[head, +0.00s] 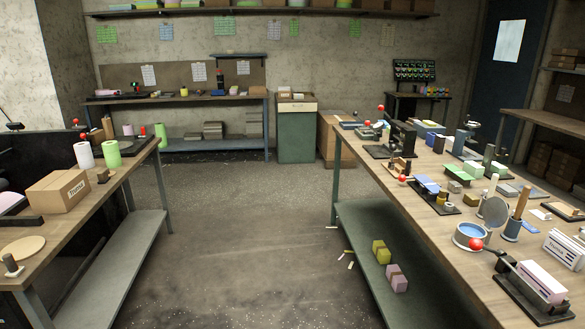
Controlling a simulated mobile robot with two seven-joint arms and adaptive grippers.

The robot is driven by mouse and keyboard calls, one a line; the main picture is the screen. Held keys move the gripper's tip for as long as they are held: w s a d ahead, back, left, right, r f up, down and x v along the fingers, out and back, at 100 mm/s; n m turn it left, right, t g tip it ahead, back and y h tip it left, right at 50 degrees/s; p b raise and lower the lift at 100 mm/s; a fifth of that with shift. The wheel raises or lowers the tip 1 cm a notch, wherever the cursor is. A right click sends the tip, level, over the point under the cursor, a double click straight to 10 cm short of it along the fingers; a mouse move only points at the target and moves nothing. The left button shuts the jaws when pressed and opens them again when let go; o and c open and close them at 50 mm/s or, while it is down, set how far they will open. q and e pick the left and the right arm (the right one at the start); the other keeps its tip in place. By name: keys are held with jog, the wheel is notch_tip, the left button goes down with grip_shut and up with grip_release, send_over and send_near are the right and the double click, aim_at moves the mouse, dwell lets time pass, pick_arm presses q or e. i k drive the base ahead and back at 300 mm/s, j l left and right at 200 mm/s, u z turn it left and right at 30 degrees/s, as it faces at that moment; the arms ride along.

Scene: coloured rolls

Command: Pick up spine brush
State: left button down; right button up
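The right table (432,235) carries many bookbinding-like tools. Near its front stands an upright wooden handle (521,203) above a small dark blue base (512,229); it looks like a brush, perhaps the spine brush, but I cannot tell whether the blue part is bristles or a holder. It stands just right of a blue-filled round tub (469,236) and a grey round disc (494,210). Neither of my grippers shows in the head view, so I cannot see their state.
A lever press with a red knob (476,244) and a white labelled box (566,248) stand close to the handle. The left table (95,195) holds a cardboard box (58,191) and rolls. The floor (245,220) between the tables is mostly open.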

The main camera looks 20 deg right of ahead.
aim_at(524, 199)
jog(key=i+z, duration=0.35)
jog(key=i, duration=0.2)
jog(key=i+z, duration=0.4)
jog(key=i, duration=0.15)
jog(key=i+j+z, duration=0.35)
jog(key=i, duration=0.15)
